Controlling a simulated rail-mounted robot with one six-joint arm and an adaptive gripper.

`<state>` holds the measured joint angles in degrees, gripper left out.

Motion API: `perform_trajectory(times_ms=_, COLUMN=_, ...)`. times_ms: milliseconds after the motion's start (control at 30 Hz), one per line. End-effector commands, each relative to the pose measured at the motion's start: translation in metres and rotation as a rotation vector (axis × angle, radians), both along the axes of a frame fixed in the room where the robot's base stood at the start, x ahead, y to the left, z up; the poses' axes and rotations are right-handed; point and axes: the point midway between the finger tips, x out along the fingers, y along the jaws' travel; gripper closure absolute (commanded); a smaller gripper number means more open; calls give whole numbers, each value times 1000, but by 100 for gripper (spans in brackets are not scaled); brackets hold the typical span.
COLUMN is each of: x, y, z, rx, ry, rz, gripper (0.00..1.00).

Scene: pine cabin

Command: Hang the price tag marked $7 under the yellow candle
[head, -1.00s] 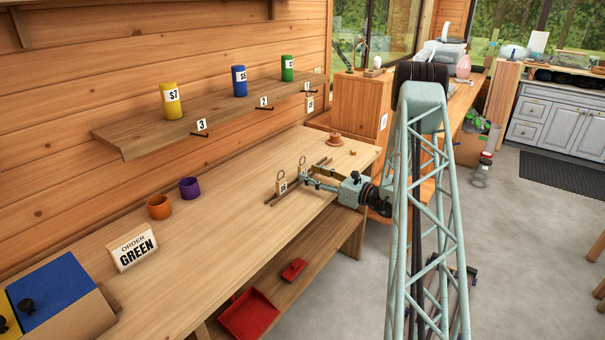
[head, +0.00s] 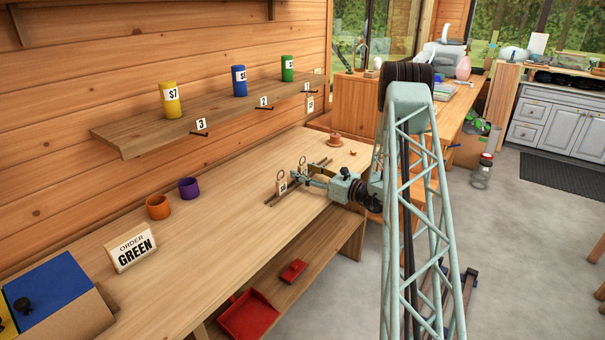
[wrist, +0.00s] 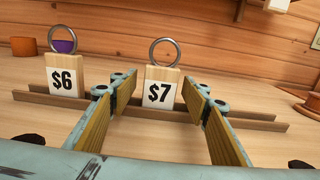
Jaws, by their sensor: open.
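The $7 tag (wrist: 160,90), a pale wooden block with a metal ring on top, stands upright in a slotted wooden rack (wrist: 230,114). My gripper (wrist: 161,92) is open, with one finger on each side of this tag; I cannot tell whether they touch it. In the head view my gripper (head: 312,175) is at the rack, partly hiding the tag. The $6 tag (wrist: 65,78) stands to its left in the same rack. The yellow candle (head: 170,100), labelled $7, stands on the wall shelf's left end. A hook (head: 199,134) by the number 3 is under it.
Blue (head: 239,81) and green (head: 287,69) candles stand along the shelf (head: 140,138). A tag (head: 310,104) hangs under the green one. Orange (head: 157,207) and purple (head: 189,188) cups and an ORDER GREEN sign (head: 131,247) are on the bench. The bench's middle is clear.

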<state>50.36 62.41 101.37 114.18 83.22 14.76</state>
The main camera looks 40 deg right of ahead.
Motion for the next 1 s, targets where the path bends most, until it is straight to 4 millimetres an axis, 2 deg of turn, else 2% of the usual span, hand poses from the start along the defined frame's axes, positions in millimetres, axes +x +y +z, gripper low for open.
perform_trajectory(times_ms=100, x=0, y=0, z=0, rx=0, ry=0, rz=0, gripper=58)
perform_trajectory(times_ms=367, x=0, y=0, z=0, rx=0, ry=0, rz=0, gripper=81)
perform_trajectory(times_ms=767, x=0, y=0, z=0, rx=0, ry=0, rz=0, gripper=81)
perform_trajectory(times_ms=1000, x=0, y=0, z=10, rx=-1, ry=0, rz=0, gripper=81)
